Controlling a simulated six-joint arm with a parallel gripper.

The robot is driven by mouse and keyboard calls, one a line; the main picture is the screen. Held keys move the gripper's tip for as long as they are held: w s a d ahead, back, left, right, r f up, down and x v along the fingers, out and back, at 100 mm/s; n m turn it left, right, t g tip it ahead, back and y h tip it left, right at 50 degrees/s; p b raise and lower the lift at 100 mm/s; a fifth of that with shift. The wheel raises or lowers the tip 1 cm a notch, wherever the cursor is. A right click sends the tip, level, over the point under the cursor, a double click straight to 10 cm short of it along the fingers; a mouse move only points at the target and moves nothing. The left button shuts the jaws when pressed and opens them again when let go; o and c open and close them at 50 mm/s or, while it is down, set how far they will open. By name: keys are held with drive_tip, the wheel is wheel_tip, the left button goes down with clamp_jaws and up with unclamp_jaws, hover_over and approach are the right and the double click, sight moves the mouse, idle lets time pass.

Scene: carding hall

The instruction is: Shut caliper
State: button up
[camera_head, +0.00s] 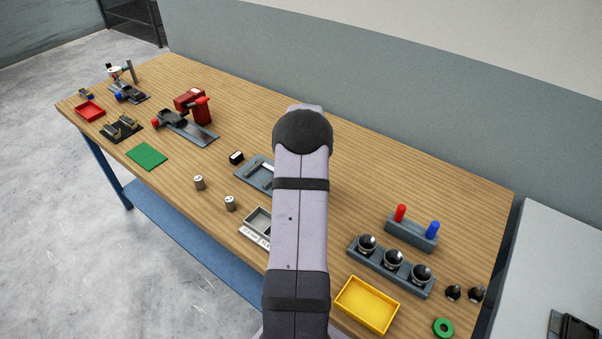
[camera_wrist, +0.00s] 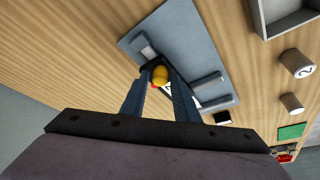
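The caliper lies on a blue-grey plate, which shows in the wrist view (camera_wrist: 187,35) and, partly behind my arm, in the head view (camera_head: 250,176). In the wrist view a pale jaw block (camera_wrist: 146,50) sits toward one end and grey bars lie toward the other. A yellow rounded knob (camera_wrist: 160,76) shows between my dark fingertips. My gripper (camera_wrist: 160,72) reaches down over the plate with a fingertip on each side of the knob. Whether the fingers touch the knob is unclear. The fingers hide much of the caliper's middle, and my arm hides the gripper in the head view.
A grey tray (camera_head: 246,225) and two small numbered cylinders (camera_head: 199,183) (camera_head: 230,204) stand near the front edge. A small black block (camera_head: 236,158) lies beside the plate. Right of my arm are a yellow tray (camera_head: 341,300) and a socket rack (camera_head: 378,270). The table's back middle is clear.

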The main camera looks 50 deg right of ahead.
clamp_jaws()
drive_tip(key=w+b, duration=0.1)
drive_tip(key=w, duration=0.6)
drive_tip(key=shift+w+f, duration=0.1)
drive_tip(key=shift+w, duration=0.2)
drive_tip(key=shift+r, duration=0.2)
drive_tip(key=shift+o, duration=2.1)
unclamp_jaws()
drive_tip(key=shift+w+f, duration=0.1)
drive_tip(key=shift+w, duration=0.05)
drive_tip(key=b+v, duration=0.2)
drive_tip(key=v, duration=0.5)
drive_tip(key=shift+b, duration=0.4)
